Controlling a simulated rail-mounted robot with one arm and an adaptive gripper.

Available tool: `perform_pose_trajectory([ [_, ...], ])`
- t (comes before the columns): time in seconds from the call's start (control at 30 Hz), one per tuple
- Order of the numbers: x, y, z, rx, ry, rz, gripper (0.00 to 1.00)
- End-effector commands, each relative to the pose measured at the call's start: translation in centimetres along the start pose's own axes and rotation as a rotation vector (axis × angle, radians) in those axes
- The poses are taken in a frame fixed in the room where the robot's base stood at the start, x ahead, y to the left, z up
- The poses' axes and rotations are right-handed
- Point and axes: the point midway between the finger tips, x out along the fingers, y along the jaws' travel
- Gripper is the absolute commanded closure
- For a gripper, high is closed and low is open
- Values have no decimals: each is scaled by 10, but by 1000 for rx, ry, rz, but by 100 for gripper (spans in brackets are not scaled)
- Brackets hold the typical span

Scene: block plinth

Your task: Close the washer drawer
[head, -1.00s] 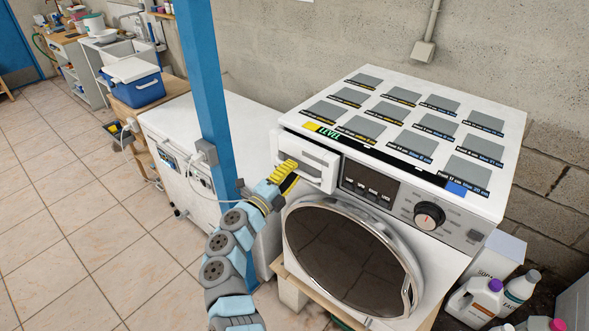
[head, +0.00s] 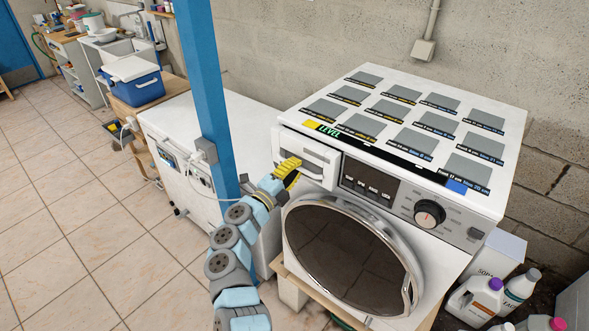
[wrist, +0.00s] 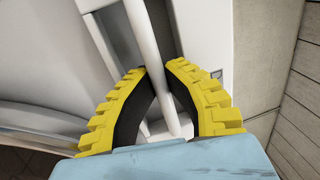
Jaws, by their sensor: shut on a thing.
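The washer (head: 452,268) stands at the right, its round dark door (head: 340,258) shut. Its white drawer (head: 322,152) is at the upper left of the front panel. The drawer front sits near the panel face; I cannot tell whether it is fully flush. My gripper (head: 292,166) has yellow ribbed fingers and is shut on the drawer's white bar handle. In the wrist view, my gripper (wrist: 157,69) has one finger on each side of the handle bar (wrist: 146,35), which passes between the fingertips.
A blue post (head: 211,90) stands just left of the washer, close to my arm. A white chest (head: 180,120) is behind it. Bottles (head: 475,300) stand at the lower right. The tiled floor (head: 75,220) at left is clear.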

Motion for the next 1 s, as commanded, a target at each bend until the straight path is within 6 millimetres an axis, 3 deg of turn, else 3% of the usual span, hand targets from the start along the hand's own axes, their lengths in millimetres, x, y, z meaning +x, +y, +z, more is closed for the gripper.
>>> perform_pose_trajectory([
  [0.4, 32, 7, 0, 1, -1, 0, 100],
  [0.8, 34, 8, 0, 0, 0, 4, 100],
  [0.9, 34, 8, 0, 0, 0, 4, 74],
  [1.0, 34, 8, 0, 0, 0, 3, 74],
])
